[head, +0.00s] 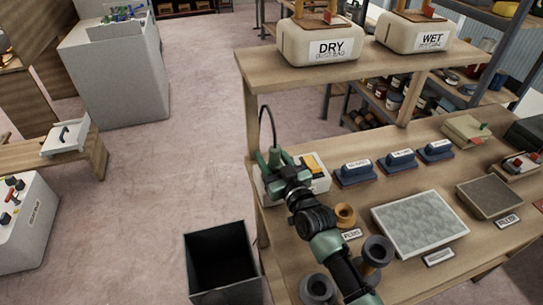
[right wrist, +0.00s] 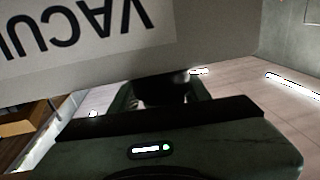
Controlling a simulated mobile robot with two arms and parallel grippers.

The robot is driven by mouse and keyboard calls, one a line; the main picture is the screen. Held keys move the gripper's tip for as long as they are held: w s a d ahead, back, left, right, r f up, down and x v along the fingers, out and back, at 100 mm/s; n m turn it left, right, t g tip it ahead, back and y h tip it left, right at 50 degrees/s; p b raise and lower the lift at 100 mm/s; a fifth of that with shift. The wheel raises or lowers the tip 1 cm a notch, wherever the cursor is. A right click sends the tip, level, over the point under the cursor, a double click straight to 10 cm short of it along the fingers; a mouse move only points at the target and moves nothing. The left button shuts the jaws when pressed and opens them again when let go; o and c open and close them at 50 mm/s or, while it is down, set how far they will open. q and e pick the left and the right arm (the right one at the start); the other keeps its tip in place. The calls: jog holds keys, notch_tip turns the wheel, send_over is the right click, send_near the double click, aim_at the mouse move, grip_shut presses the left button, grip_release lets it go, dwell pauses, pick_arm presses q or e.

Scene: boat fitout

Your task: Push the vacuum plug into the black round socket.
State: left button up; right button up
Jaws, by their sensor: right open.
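A white unit (head: 316,181) with an orange and dark top patch stands at the left end of the bench. In the right wrist view a pale panel with an upside-down VACUUM label (right wrist: 85,35) fills the top. My right gripper (head: 268,164) is at the unit's left side; its green body also shows in the right wrist view (right wrist: 165,150). It is open. A dark rounded part (right wrist: 165,89), possibly the plug, lies between its fingers, below the panel. I cannot tell whether it touches the socket, which I cannot make out. A black cable (head: 264,112) arches above the gripper. My left gripper is out of view.
The bench (head: 358,201) holds blue sanding blocks (head: 356,173), a grey textured sheet (head: 420,222) and a brass-coloured ring (head: 344,215). A shelf (head: 270,75) with DRY and WET containers is above. A dark open bin (head: 222,262) stands on the floor left of the bench.

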aim_at(278, 170)
jog(key=shift+s+a+f, duration=0.15)
jog(key=shift+f, duration=0.25)
jog(key=shift+s+a+f, duration=0.1)
jog(key=shift+s+f, duration=0.05)
jog(key=shift+f, duration=0.25)
jog(key=shift+s+d, duration=0.1)
jog(key=shift+s, duration=0.05)
jog(key=v, duration=0.2)
jog(key=r+v, duration=0.1)
jog(key=v, duration=0.4)
jog(key=shift+d+r+b, duration=0.15)
jog(key=shift+d+b, duration=0.05)
jog(key=shift+b, duration=0.2)
